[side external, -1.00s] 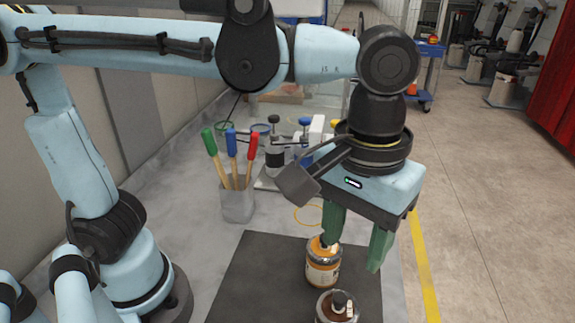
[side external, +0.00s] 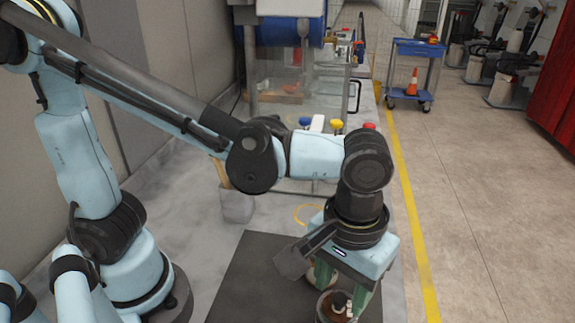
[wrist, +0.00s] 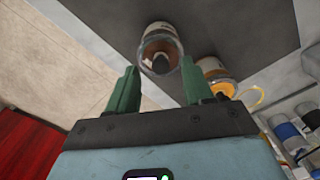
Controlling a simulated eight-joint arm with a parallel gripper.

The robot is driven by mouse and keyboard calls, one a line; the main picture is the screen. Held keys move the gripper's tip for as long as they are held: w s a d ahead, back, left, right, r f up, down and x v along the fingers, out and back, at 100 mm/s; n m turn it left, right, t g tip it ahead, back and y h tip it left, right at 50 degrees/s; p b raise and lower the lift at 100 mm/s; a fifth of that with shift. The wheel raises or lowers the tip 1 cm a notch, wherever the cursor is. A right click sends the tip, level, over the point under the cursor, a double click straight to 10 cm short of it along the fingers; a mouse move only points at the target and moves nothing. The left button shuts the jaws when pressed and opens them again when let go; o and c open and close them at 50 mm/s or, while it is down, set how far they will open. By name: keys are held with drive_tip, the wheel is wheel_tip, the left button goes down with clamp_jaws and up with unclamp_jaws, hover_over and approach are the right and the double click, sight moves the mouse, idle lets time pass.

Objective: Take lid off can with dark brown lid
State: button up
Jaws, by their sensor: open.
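The can with the dark brown lid (side external: 328,304) stands at the bottom of the side view, its knob upright. My gripper (side external: 347,297) is open and low by this can, with fingers pointing down. The wrist view shows nothing held between the fingers (wrist: 159,67). I cannot tell whether a finger touches the lid.
A can with an orange lid (wrist: 215,70) stands close beside, near one finger; in the side view my gripper mostly hides it. Both cans are on a dark mat (side external: 245,285). A grey tool holder (side external: 237,207) stands farther back. The mat's left part is clear.

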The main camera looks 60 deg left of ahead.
sight(339, 304)
drive_tip(key=shift+f, duration=1.3)
clamp_jaws()
